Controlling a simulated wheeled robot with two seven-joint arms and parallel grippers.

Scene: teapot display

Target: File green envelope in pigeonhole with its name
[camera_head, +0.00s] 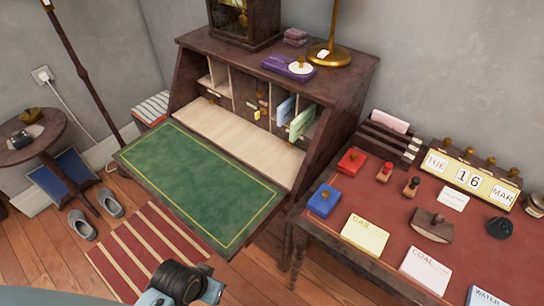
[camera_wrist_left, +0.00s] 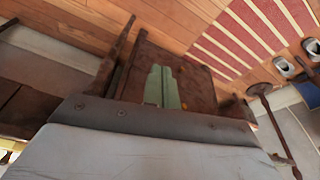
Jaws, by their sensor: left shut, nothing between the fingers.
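The green envelope (camera_head: 302,121) stands tilted in the rightmost pigeonhole of the brown desk (camera_head: 339,85), with its front part sticking out. A light blue envelope (camera_head: 286,109) stands in the pigeonhole to its left. Labels on the pigeonholes are too small to read. My left gripper (camera_head: 206,270) is at the bottom of the head view, in front of the desk flap and well away from the envelope. It is shut and empty, its fingertips hard to make out. A pale green shape (camera_wrist_left: 163,88) shows in the left wrist view; I cannot tell what it is. My right gripper is out of view.
The green desk flap (camera_head: 200,185) is folded down and bare. On the right table (camera_head: 325,255) lie the gas (camera_head: 365,235), coal (camera_head: 425,269) and water (camera_head: 487,297) papers, stamps and a calendar (camera_head: 468,178).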

